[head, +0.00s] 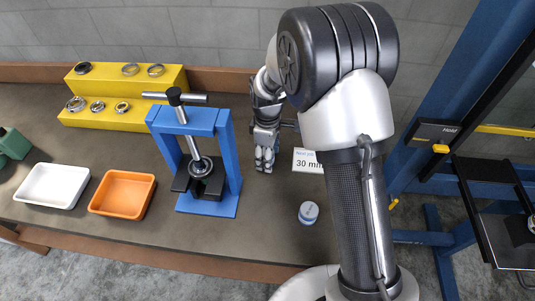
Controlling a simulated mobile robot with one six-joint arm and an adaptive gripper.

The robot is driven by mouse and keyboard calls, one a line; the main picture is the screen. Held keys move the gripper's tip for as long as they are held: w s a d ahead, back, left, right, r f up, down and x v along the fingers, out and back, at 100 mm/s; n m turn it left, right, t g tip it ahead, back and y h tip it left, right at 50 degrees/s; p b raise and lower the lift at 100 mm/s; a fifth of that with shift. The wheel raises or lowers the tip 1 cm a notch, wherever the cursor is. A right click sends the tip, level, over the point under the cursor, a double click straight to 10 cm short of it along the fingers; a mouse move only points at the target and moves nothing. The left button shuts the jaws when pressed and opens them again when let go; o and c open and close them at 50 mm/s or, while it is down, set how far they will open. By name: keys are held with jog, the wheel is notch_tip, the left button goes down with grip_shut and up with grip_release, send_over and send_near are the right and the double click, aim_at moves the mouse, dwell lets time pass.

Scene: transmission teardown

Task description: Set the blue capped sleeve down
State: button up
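A small round piece with a pale blue top and whitish side, which looks like the blue capped sleeve (308,213), stands upright on the dark bench top, right of the blue press and in front of the sign. My gripper (265,166) points down over the bench between the press and the sign, behind and left of the sleeve and apart from it. Its fingers look close together. Whether they are shut or hold anything is too small to tell.
A blue press (221,166) with a T-handle stands left of my gripper. A white sign reading 30 mm (308,161) stands right. An orange tray (122,194), a white tray (52,186) and a yellow stepped rack (108,81) with several rings lie left. Bench around the sleeve is clear.

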notch_tip(320, 180, up, 11)
jog(key=p, duration=0.3)
jog(key=shift+r, duration=0.15)
jog(key=s+d+r+m+t, duration=0.1)
jog(key=s+d+r+m, duration=0.2)
jog(key=s+r, duration=0.3)
jog(key=s+d+r+m+t, duration=0.1)
jog(key=s+d+r+m, duration=0.25)
jog(key=r, duration=0.45)
jog(key=s+d+r+m+t, duration=0.1)
jog(key=s+m, duration=0.2)
jog(key=s, duration=0.5)
jog(key=s+d+r+m+t, duration=0.1)
jog(key=s+m, duration=0.3)
jog(key=s, duration=0.5)
jog(key=shift+s+d+r+t+p, duration=0.25)
jog(key=shift+d+r+t+p, duration=0.15)
jog(key=shift+d, duration=0.25)
